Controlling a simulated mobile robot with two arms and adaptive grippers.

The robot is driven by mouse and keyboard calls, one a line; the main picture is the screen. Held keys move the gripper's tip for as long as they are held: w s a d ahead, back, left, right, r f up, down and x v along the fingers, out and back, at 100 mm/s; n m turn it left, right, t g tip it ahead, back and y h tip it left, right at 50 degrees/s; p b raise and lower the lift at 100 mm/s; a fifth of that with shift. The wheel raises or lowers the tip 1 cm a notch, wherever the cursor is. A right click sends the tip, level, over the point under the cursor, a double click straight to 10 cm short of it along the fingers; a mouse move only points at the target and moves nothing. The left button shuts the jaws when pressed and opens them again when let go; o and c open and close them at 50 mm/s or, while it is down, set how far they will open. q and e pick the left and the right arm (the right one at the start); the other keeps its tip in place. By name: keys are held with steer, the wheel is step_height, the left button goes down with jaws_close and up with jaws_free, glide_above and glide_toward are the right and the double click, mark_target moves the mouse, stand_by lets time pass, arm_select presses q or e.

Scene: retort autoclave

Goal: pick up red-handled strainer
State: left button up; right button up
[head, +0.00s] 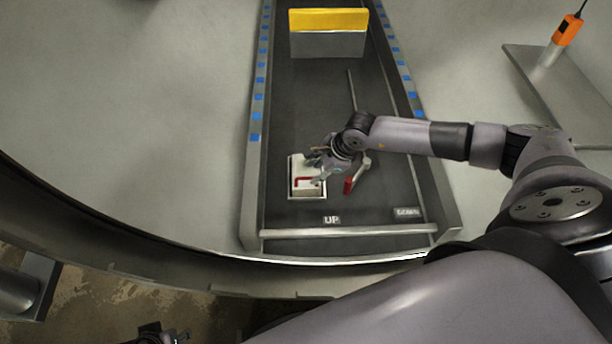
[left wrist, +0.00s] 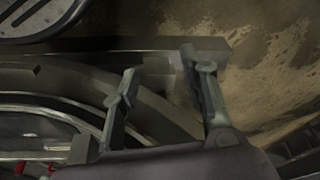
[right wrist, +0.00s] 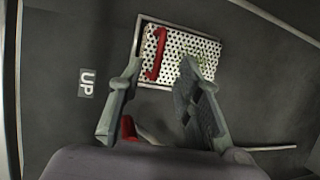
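A pale perforated strainer (head: 308,191) with a red handle (head: 299,182) lies on the dark floor of a channel in the head view. In the right wrist view, the strainer (right wrist: 205,46) sits in front of the fingertips, its red handle (right wrist: 154,55) lying across its left part. My right gripper (head: 315,170) is open over the strainer. In the right wrist view its open fingers (right wrist: 160,64) frame the strainer's near edge; contact cannot be told. My left gripper (left wrist: 158,62) is open and empty, away from the strainer.
A grey lever with a red grip (head: 349,185) stands close right of the strainer, near my right gripper. UP (head: 331,219) and DOWN (head: 407,212) labels lie in front. A yellow-topped metal block (head: 328,45) stands at the back. The channel floor between is mostly clear.

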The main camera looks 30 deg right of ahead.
mark_target(309, 178)
steer(key=b+x, duration=0.1)
steer(key=x, duration=0.4)
steer(key=shift+s, duration=0.1)
steer(key=shift+f, duration=0.2)
arm_select(q)
steer(key=v, duration=0.5)
steer(key=shift+w+a+r, duration=0.1)
steer(key=shift+w+r, duration=0.05)
steer(key=shift+w, duration=0.1)
arm_select(e)
jaws_close()
